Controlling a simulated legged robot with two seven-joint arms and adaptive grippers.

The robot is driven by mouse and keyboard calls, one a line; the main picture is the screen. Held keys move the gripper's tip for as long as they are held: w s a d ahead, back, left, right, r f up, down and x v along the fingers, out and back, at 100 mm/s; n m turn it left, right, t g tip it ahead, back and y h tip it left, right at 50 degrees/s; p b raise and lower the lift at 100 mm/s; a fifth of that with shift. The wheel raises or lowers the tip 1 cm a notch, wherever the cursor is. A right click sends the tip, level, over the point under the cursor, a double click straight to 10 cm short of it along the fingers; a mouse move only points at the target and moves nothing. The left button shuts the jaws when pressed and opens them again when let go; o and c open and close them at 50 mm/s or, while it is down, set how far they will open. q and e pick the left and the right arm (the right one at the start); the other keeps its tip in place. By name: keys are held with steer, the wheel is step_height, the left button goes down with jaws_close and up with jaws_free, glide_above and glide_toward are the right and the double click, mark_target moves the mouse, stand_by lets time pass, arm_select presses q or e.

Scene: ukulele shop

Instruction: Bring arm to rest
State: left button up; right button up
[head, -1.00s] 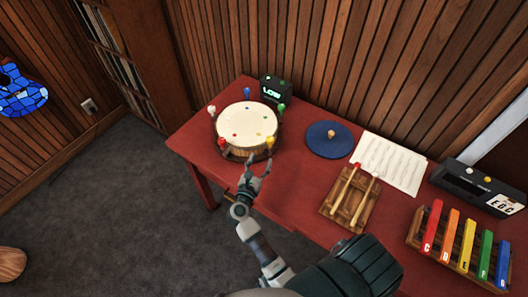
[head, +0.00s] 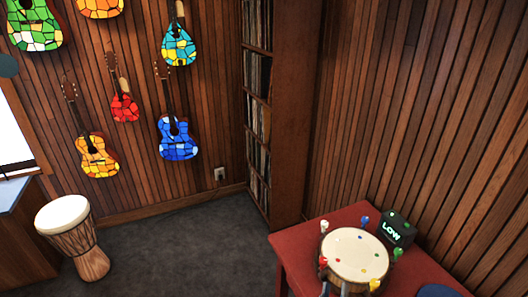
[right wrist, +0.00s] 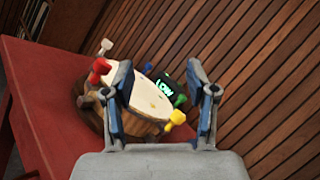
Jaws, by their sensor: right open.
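My right gripper (right wrist: 159,78) is open and empty in the right wrist view, with its two blue-grey fingers spread apart. Beyond the fingers is a round wooden drum (right wrist: 148,100) with a cream head and coloured pegs. In the head view the drum (head: 355,256) sits on the red table (head: 296,250) at lower right. Only small grey bits of my right gripper (head: 335,290) show there, at the bottom edge beside the drum. I cannot tell from the pictures whether a finger touches the drum. My left gripper is in neither view.
A black box reading LOW (head: 397,229) stands behind the drum. A blue disc (head: 438,291) is cut off at the bottom right. A tall hand drum (head: 74,236) stands on the floor at left. A bookcase (head: 290,110) fills the corner, and the carpet between is clear.

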steer(key=s+a+f+n+g+y, duration=0.45)
steer(key=a+n+y, duration=0.2)
steer(key=n, duration=0.55)
steer(key=s+a+f+n+g+y, duration=0.3)
steer(key=s+a+f+n+y, duration=0.25)
steer(key=n, duration=0.75)
steer(key=s+d+f+n+g+h, duration=0.2)
steer(key=s+d+f+n+g, duration=0.3)
steer(key=s, duration=0.4)
steer(key=s+d+f+n+g+h, duration=0.3)
steer(key=s+d+f+g, duration=0.25)
steer(key=s, duration=0.35)
step_height(320, 180, down, 19)
steer(key=s+f, duration=0.3)
steer(key=f, duration=0.5)
steer(key=s+d+f, duration=0.1)
steer(key=s+f, duration=0.3)
steer(key=f, duration=0.3)
steer(key=shift+s+f+n+g+y, duration=0.25)
steer(key=shift+f+n+g+y, duration=0.05)
steer(key=shift+f+g, duration=0.1)
steer(key=shift+d, duration=0.1)
